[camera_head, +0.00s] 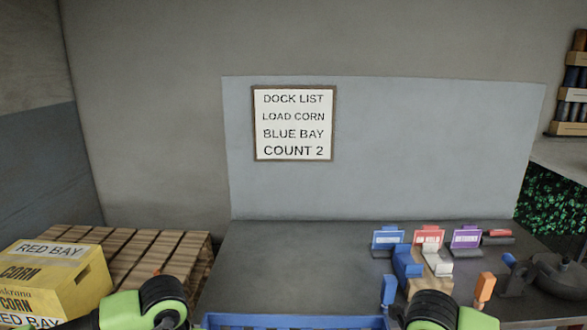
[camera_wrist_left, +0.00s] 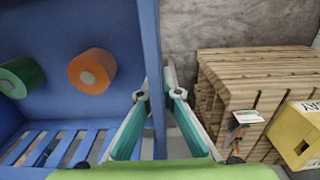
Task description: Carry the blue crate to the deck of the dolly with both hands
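The blue crate (camera_head: 290,321) shows only as a rim along the bottom edge of the head view, between my two arms. In the left wrist view its side wall (camera_wrist_left: 151,45) runs between the two fingers of my left gripper (camera_wrist_left: 156,96), which close in on it from both sides. The crate has a slatted floor. Inside it I see a green roll (camera_wrist_left: 20,77) and an orange roll (camera_wrist_left: 92,71). My right arm comes in at the bottom right of the head view, with its gripper out of frame. I cannot make out the dolly.
A dock list (camera_head: 293,123) hangs behind.

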